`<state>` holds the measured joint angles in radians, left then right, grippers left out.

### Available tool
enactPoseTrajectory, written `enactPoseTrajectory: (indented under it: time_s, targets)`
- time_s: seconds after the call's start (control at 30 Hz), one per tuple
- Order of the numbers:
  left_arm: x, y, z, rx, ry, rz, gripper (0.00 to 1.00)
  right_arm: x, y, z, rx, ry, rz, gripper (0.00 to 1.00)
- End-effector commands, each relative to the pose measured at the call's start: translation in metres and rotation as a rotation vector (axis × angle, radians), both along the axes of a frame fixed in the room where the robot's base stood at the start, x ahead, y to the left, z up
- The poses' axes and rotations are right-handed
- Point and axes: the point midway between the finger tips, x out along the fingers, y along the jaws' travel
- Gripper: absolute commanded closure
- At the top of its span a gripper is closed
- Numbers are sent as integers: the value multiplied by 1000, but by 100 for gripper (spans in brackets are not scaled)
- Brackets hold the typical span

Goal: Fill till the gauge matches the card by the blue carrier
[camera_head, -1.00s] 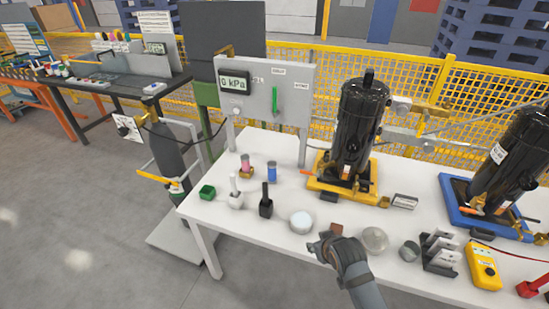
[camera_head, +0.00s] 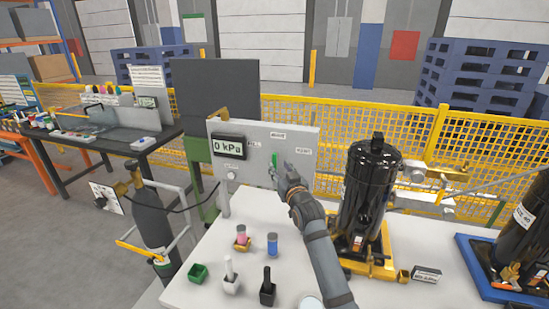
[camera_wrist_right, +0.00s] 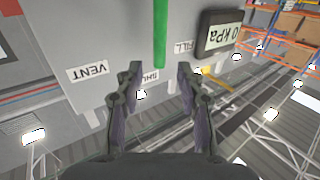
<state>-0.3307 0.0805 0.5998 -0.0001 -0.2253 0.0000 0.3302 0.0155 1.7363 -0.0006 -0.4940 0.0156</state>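The grey panel (camera_head: 295,145) carries a gauge (camera_head: 228,147) reading 0 kPa. Its green lever (camera_head: 274,162) points at the SHUT label (camera_wrist_right: 148,76), between FILL (camera_wrist_right: 184,46) and VENT (camera_wrist_right: 88,71). My right gripper (camera_head: 284,178) is at the panel by the lever. In the right wrist view, upside down, its open fingers (camera_wrist_right: 158,72) are spread either side of the lever's line, with nothing held. A small card (camera_head: 427,274) stands between the yellow carrier (camera_head: 383,267) and the blue carrier (camera_head: 475,262); its text is unreadable. My left gripper is not in view.
Black compressors stand on both carriers; the near one (camera_head: 367,195) is right of my right forearm. A gas cylinder (camera_head: 152,220) stands left.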

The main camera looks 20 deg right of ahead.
Motion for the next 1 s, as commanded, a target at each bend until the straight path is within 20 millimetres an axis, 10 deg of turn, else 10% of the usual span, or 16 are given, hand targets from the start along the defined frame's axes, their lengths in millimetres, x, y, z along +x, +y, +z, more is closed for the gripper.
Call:
enactPoseTrajectory:
  time_s: [0.33,0.67,1.0]
  targets:
    - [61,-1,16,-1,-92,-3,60,56,0,1,0,2,0,62]
    - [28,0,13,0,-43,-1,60,62,0,0,0,1,0,62]
    - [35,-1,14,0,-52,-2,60,61,0,0,0,2,0,100]
